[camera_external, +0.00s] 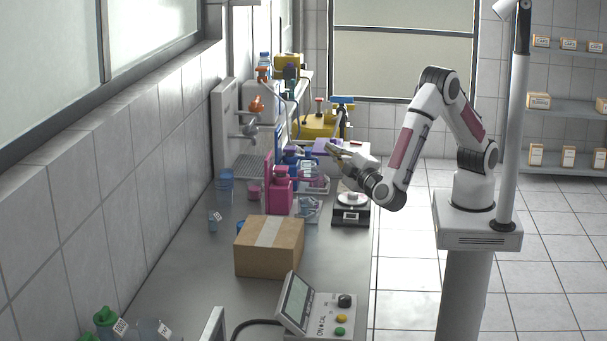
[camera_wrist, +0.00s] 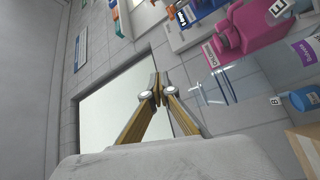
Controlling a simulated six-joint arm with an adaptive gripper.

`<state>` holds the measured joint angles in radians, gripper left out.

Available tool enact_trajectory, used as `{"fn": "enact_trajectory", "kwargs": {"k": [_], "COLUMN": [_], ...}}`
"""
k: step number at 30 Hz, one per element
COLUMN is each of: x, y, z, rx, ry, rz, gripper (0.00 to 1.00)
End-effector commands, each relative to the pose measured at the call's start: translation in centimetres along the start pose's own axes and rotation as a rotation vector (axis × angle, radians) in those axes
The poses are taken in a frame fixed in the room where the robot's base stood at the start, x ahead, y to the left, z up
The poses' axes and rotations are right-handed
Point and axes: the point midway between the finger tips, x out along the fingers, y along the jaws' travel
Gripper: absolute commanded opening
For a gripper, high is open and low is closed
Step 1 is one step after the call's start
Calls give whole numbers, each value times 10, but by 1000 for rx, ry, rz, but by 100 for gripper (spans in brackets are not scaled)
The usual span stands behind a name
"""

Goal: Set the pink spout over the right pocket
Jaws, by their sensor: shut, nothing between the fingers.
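A pink container (camera_external: 280,193) stands on the bench left of my gripper, with a narrow upright pink part (camera_external: 268,170) beside it. In the wrist view a pink body (camera_wrist: 252,36) with a narrower neck and a white label shows at upper right, tilted in the picture. I cannot tell which part is the spout. A clear, open-looking holder (camera_external: 309,209) sits right of the pink container; whether it has the right pocket is too small to tell. My gripper (camera_external: 333,151) is above the bench's right side, apart from the pink container. Its fingers (camera_wrist: 161,89) are shut and empty.
A cardboard box (camera_external: 270,247) and a control panel (camera_external: 318,313) stand nearer on the bench. A scale (camera_external: 351,207) is below my gripper. Blue and purple bottles crowd behind the pink container. Bench left of the box is mostly clear.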

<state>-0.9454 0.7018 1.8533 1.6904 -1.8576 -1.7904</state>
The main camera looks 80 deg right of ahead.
Motion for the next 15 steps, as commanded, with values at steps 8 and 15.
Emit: {"fn": "enact_trajectory", "kwargs": {"k": [8,15], "x": [-21,-39], "y": [-52,-95], "z": [19,43], "rx": [-166,-319], "ry": [34,58], "rz": [-89,-166], "gripper": [0,0]}}
